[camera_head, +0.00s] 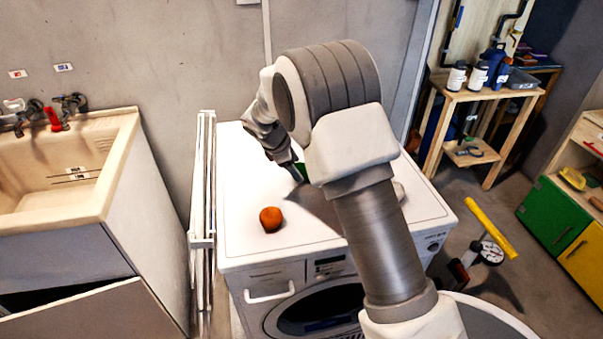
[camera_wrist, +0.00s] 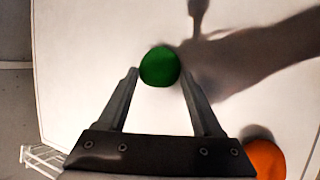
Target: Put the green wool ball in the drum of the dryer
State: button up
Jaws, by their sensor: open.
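The green wool ball (camera_wrist: 160,66) lies on the white top of the dryer (camera_head: 242,185). In the wrist view it is at the mouth of my gripper (camera_wrist: 160,78), around the level of the fingertips. The two fingers are apart, one on each side of it; I cannot tell whether they touch it. In the head view only a sliver of green (camera_head: 302,170) shows beside my gripper (camera_head: 297,177), the rest hidden by my arm. The dryer's round dark front (camera_head: 318,308) is partly covered by my arm, and the drum's inside is not clearly seen.
An orange ball (camera_head: 271,219) sits on the dryer top, nearer the front edge; it also shows in the wrist view (camera_wrist: 266,158). A white folded rack (camera_head: 203,225) stands against the dryer's left side. A sink (camera_head: 60,185) is farther left, and a wooden shelf (camera_head: 485,97) stands behind right.

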jog(key=shift+x, duration=1.2)
grip_shut()
jog(key=shift+r, duration=0.15)
